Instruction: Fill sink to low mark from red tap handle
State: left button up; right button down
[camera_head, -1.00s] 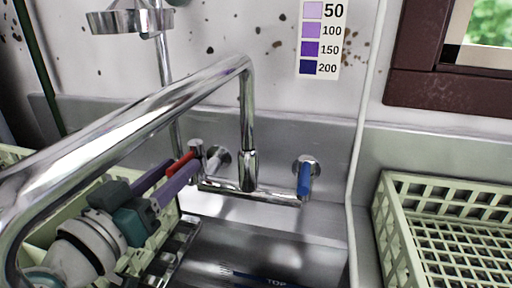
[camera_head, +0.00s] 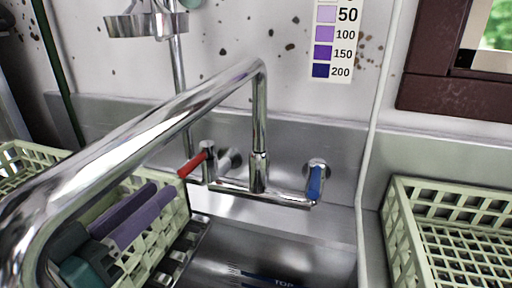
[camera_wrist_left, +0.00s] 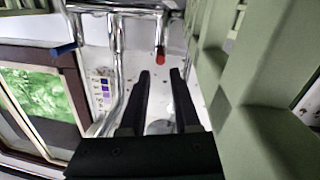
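The red tap handle (camera_head: 193,164) sits at the left of the wall tap, pointing forward and down-left. Its red end also shows in the left wrist view (camera_wrist_left: 160,55), just beyond my fingertips. A dark blue mark reading "TOP" (camera_head: 283,283) shows at the bottom edge; no low mark is visible. My right gripper is out of view.
A blue tap handle (camera_head: 315,182) is at the right of the tap.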

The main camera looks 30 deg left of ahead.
aim_at(197, 159)
pick_arm(q)
jog(key=shift+m, duration=0.4)
jog(key=r+p, duration=0.6)
jog(key=shift+s+d+r, duration=0.1)
jog(key=shift+d+r, duration=0.15)
jog(key=shift+r, duration=0.1)
grip_shut()
jog(key=s+d+f+m+g+y+b, duration=0.1)
jog(key=d+f+m+y, duration=0.2)
jog(key=m, duration=0.4)
jog(key=s+d+f+m+y+b, duration=0.1)
jog(key=d+f+m+b, duration=0.1)
jog(key=d+m, duration=0.45)
jog(key=w+a+f, duration=0.1)
jog(key=w+a, duration=0.6)
jog(key=w, duration=0.2)
jog(key=shift+a+f+m, duration=0.2)
jog(key=shift+a+m, duration=0.15)
jog(key=shift+m, duration=0.1)
